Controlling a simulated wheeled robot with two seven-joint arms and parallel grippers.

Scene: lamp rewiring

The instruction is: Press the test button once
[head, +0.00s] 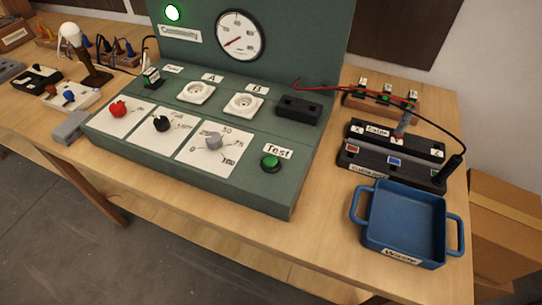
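The test button (271,162) is a round green button in a dark ring, near the front right corner of the green console (240,190). A white label reading "Test" (279,152) sits just behind it. Nothing covers the button. Whether it is pressed in cannot be told. Neither of my grippers shows in the head view.
Red (118,109), black (161,123) and grey (212,142) knobs sit left of the button. Sockets A (196,92) and B (243,104) lie behind. A black fixture (395,155) with leads and a blue waste tray (404,219) stand right. Wood in front is clear.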

